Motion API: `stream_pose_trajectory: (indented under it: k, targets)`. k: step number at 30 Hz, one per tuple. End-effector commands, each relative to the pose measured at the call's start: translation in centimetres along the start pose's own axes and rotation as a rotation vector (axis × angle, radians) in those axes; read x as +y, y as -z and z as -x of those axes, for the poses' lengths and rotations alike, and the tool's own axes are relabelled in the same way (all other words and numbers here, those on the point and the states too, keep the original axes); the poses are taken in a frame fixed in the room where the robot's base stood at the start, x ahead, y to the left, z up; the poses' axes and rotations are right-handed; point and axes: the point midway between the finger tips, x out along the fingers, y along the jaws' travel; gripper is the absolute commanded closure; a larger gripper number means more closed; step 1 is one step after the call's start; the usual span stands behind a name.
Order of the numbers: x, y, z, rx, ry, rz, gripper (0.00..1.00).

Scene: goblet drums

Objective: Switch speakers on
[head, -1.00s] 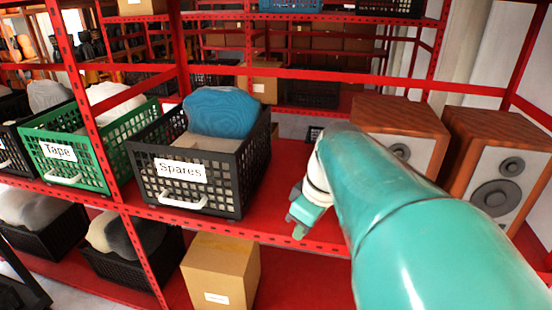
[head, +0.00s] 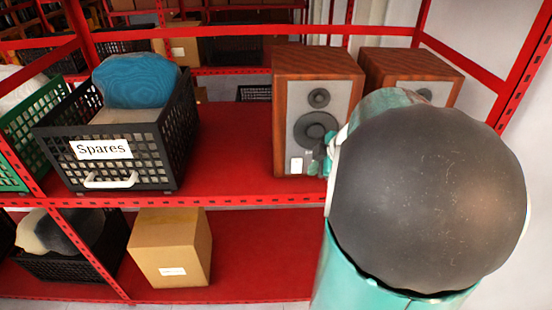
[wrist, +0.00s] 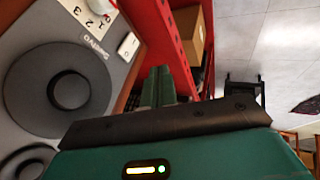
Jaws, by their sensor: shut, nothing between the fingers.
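Two wooden speakers with light fronts stand on the red shelf. The left speaker (head: 283,100) shows its front with two grey cones; the right speaker (head: 388,62) is largely hidden behind my arm. A white rocker switch (head: 297,165) sits low on the left speaker's front. The wrist view shows this switch (wrist: 128,46) close up, beside the large cone and a number scale. My gripper (head: 322,161) is at the lower right of the left speaker's front. Its green fingers (wrist: 158,84) are shut and empty, apart from the switch in the wrist view. Contact with the speaker is unclear.
A black crate labelled Spares (head: 115,172) stands left on the same shelf, holding a blue lump. Bare red shelf (head: 226,145) lies between crate and speaker. A cardboard box (head: 170,248) is on the lower shelf. A red upright (head: 520,85) stands at the right.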

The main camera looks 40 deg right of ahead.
Motion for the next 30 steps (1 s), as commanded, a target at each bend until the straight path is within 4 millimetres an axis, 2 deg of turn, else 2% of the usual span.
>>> stream_pose_trajectory:
  k: [1,4,17,20,30]
  targets:
    - [0.1,-0.8,0.1,-0.003,-0.011,-0.001,1.0]
    - [0.2,-1.6,0.2,-0.007,-0.024,0.008,1.0]
    - [0.2,-1.6,-0.3,-0.007,-0.023,0.01,1.0]
    - [0.2,-1.6,-1.4,-0.006,-0.022,0.01,1.0]
    - [0.3,-1.5,-7.2,-0.002,-0.019,0.011,1.0]
